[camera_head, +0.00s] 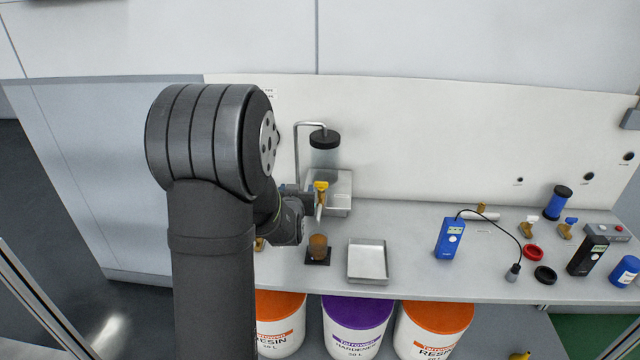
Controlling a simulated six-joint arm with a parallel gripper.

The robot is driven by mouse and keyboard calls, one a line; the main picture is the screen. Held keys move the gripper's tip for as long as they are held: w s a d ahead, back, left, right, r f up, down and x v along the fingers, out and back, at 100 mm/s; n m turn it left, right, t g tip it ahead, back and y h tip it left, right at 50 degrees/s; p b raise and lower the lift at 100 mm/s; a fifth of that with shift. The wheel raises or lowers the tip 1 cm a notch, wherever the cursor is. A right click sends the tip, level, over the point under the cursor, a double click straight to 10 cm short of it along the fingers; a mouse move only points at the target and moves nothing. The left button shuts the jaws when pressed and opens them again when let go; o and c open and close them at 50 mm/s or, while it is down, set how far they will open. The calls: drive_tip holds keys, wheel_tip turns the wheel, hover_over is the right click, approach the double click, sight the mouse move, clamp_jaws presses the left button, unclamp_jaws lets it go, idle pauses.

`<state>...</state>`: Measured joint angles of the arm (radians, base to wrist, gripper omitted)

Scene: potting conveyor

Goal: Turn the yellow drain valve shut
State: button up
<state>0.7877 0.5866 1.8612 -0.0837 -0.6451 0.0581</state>
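The yellow drain valve (321,186) shows as a small yellow handle below a clear cylinder (325,158) with a black lid. A pale metal tray (343,208) is behind and beside it. My gripper (314,201) reaches in from the left, with its fingers right at the valve. Whether they touch the handle, and how far apart they are, I cannot tell at this size. My own arm covers the left part of the bench. An amber cup (318,243) stands on a dark square pad (325,261) below the valve.
An empty metal tray (368,262) lies right of the cup. A bent metal pipe (297,150) rises beside the cylinder. A blue meter (450,238) with a cabled probe (513,272) and other small items lie to the right. Lidded buckets (358,325) stand below the bench.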

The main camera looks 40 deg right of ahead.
drive_tip(key=w+d+r+g+y, duration=0.2)
drive_tip(key=w+d+r, duration=0.1)
drive_tip(key=w+r, duration=0.35)
wheel_tip(320, 180, up, 10)
drive_tip(key=m+g+y, duration=0.2)
drive_tip(key=g+y, duration=0.6)
drive_tip(key=g, duration=0.1)
hover_over(321, 182)
wheel_tip(321, 182, down, 16)
drive_tip(key=shift+f, duration=0.2)
